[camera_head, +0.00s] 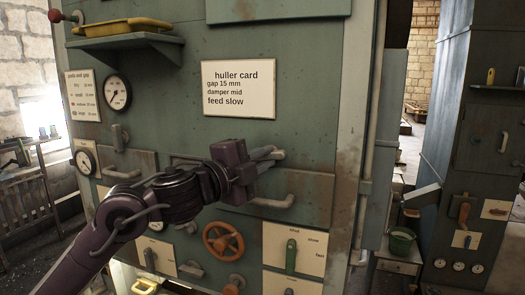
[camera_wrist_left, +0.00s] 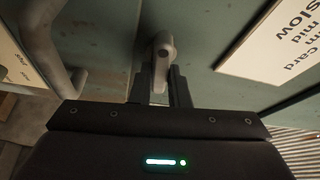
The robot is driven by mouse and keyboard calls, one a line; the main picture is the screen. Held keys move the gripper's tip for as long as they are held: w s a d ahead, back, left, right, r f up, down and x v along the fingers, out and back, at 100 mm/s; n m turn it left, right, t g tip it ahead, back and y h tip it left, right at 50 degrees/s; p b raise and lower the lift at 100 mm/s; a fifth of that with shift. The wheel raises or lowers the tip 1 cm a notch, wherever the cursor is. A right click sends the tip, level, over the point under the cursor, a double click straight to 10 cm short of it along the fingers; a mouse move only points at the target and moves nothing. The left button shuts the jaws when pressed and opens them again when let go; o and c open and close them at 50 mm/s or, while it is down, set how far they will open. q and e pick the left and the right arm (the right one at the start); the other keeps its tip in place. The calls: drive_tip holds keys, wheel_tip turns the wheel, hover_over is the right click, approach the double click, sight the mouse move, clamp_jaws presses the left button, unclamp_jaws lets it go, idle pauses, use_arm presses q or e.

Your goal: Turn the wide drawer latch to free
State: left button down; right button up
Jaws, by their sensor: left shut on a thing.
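The wide drawer (camera_head: 318,195) is a green panel with a grey bar handle (camera_head: 290,202) in the head view. Its grey latch (camera_wrist_left: 163,48) shows in the left wrist view, with its round end beyond the fingertips and its lever running back between them. My left gripper (camera_wrist_left: 162,82) is shut on this lever, one dark finger on each side. In the head view my left gripper (camera_head: 268,154) is at the drawer's upper edge, and its fingers largely hide the latch. My right gripper is not in view.
The huller card (camera_head: 238,89) is above the gripper. The drawer handle also shows at the left of the wrist view (camera_wrist_left: 45,45). Below are an orange handwheel (camera_head: 223,241) and a green lever (camera_head: 291,256). Another latch (camera_head: 118,138) and a gauge (camera_head: 117,92) are at left.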

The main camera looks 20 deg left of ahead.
use_arm(q)
drive_tip(key=shift+m+g+p, duration=0.4)
drive_tip(key=shift+m+p, duration=0.1)
drive_tip(key=shift+m, duration=0.4)
drive_tip(key=shift+f, duration=0.1)
drive_tip(key=c, duration=1.4)
unclamp_jaws()
drive_tip(key=shift+s, duration=0.1)
drive_tip(key=shift+s+a+b, duration=0.25)
drive_tip(key=shift+s+b, duration=0.1)
drive_tip(key=b+v, duration=0.3)
drive_tip(key=v, duration=0.3)
drive_tip(key=shift+s+a, duration=0.1)
drive_tip(key=shift+s, duration=0.3)
